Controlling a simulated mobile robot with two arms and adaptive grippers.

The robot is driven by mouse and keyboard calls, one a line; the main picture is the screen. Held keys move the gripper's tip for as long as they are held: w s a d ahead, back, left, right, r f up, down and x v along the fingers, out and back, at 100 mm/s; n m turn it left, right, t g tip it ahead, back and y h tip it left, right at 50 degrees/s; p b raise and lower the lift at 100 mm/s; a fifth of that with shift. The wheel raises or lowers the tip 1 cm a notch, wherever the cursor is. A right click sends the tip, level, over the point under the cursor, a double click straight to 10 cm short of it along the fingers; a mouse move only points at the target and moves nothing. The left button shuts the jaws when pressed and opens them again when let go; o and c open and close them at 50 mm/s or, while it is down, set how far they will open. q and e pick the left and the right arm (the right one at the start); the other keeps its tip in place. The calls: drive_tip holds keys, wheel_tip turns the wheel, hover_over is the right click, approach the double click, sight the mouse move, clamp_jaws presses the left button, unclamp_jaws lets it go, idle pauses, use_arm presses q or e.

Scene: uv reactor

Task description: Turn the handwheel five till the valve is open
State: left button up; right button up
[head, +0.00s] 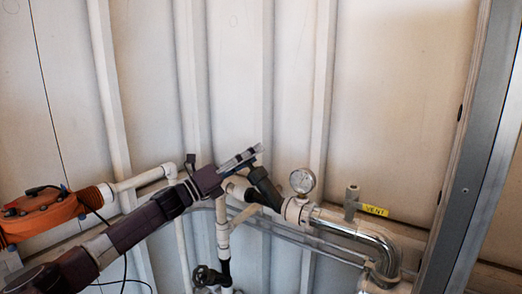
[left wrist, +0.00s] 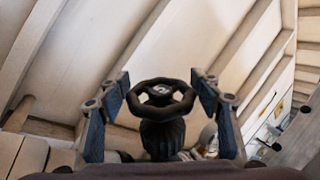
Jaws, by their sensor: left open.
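A black round handwheel (left wrist: 161,97) with a pale mark on its hub sits on a dark ribbed valve neck (left wrist: 165,136) in the left wrist view. The mark is too small to read surely. My left gripper (left wrist: 160,84) is open, with one finger on each side of the wheel's rim. The fingers are very close to the rim; I cannot tell whether they touch it. In the head view my left gripper (head: 246,159) is at the top of the tilted black valve body (head: 265,188), and the wheel is mostly hidden there. My right gripper is not in view.
A pressure gauge (head: 302,181) stands on the pipe just right of the valve. A yellow VENT label (head: 375,210) and a chrome elbow (head: 383,245) are further right. Another black handwheel (head: 207,275) is below. An orange unit (head: 40,214) is at left.

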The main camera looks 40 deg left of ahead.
use_arm(q)
drive_tip(key=shift+p+x, duration=0.6)
drive_tip(key=shift+x, duration=1.2)
drive_tip(key=c, duration=1)
drive_tip(key=shift+w+d+f, duration=0.15)
drive_tip(key=shift+w+f, duration=0.05)
drive_tip(key=c, duration=0.3)
